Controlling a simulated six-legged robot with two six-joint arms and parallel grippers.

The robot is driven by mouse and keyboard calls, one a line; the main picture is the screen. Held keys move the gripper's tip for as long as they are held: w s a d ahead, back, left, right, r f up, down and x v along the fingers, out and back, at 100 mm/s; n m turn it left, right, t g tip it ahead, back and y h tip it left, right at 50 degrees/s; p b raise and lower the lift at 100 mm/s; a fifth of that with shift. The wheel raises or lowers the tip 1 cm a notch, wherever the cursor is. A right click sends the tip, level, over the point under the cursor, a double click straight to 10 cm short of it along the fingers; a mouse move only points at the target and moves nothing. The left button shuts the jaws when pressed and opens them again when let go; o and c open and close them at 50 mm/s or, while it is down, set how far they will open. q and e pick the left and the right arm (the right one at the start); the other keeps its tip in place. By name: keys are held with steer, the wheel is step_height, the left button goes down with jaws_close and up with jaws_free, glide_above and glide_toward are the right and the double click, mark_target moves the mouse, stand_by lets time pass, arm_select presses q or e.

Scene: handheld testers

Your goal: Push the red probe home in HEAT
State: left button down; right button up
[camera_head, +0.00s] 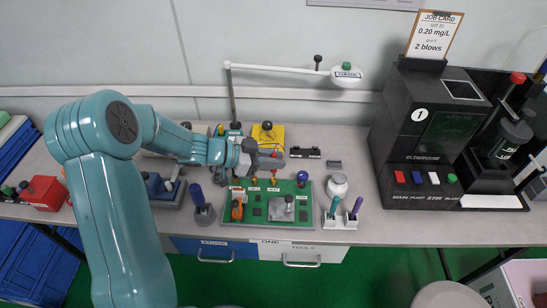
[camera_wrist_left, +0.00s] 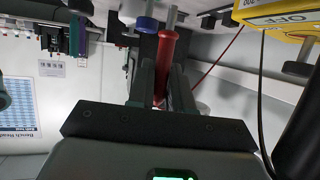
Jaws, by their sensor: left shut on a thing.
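My left gripper (camera_head: 268,162) reaches in from the left over the back edge of the green board. In the left wrist view the left gripper (camera_wrist_left: 163,75) is shut on the red probe (camera_wrist_left: 167,48), a red handle with a metal tip pointing away from me. A thin red lead runs off beside it. The yellow tester (camera_head: 268,134) stands just behind the gripper; its corner, marked OFF, shows in the left wrist view (camera_wrist_left: 272,14). My right gripper is not in view.
The green board (camera_head: 263,220) with labelled parts lies in front. A white holder (camera_head: 338,221) with pens and a blue-capped holder (camera_head: 203,211) flank it. A lamp (camera_head: 345,75) overhangs behind. A black machine (camera_head: 424,140) stands right.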

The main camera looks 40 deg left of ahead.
arm_select(q)
steer(key=shift+f+b, duration=0.45)
steer(key=shift+f, duration=0.7)
stand_by(0.4)
steer(key=c, duration=1)
jaws_free()
steer(key=shift+o, duration=0.2)
steer(key=shift+s, duration=0.1)
steer(key=p+v, duration=0.1)
steer(key=v, duration=1.5)
steer(key=shift+a+r, duration=0.1)
steer(key=shift+a, duration=0.05)
